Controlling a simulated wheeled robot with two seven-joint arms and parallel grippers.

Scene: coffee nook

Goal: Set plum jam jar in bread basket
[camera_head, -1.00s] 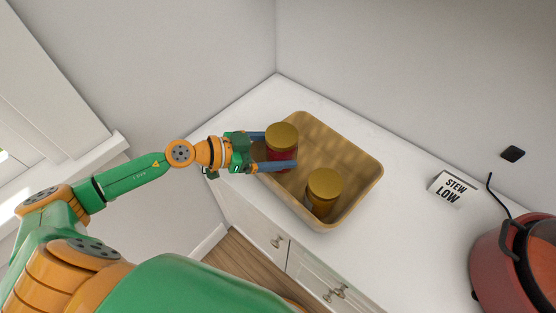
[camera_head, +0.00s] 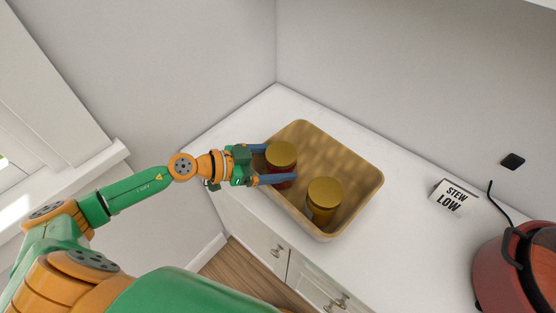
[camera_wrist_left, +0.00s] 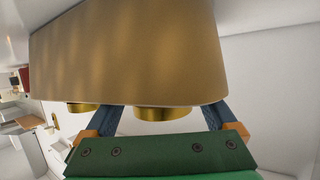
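The plum jam jar, with a gold lid and dark red contents (camera_head: 281,154), stands inside the tan bread basket (camera_head: 372,188), near its left wall. My left gripper (camera_head: 277,163) reaches over that wall, with one blue finger on each side of the jar. The fingers look open around it, though their contact with the glass is hidden. In the left wrist view, the gold lid (camera_wrist_left: 162,113) shows between the fingers beyond the basket wall (camera_wrist_left: 130,55). My right gripper is not in view.
A second gold-lidded jar (camera_head: 324,193) stands in the basket's near corner. The right half of the basket is empty.

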